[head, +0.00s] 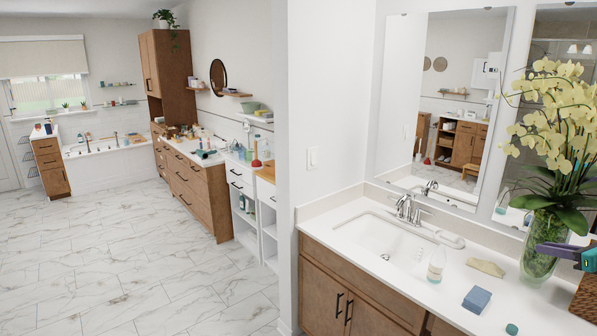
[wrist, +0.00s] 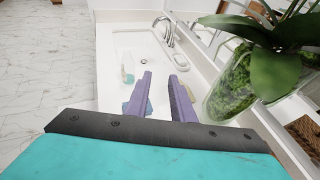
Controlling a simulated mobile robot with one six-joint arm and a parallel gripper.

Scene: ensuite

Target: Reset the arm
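My gripper (head: 556,250) shows at the right edge of the head view, in front of the glass vase and above the vanity counter (head: 400,275). In the wrist view its two purple fingers (wrist: 161,80) point out over the counter, toward the sink side. The fingers stand apart with a clear gap, and nothing is held between them. The teal and dark gripper body fills the bottom of the wrist view. Most of my arm lies outside the head view.
A glass vase of yellow orchids (head: 541,262) stands close beside my gripper; its leaves (wrist: 270,50) hang near. A soap bottle (head: 437,265), blue folded cloth (head: 476,300), beige cloth (head: 486,267) and wicker basket (head: 585,300) are on the counter. The floor (head: 130,270) at left is clear.

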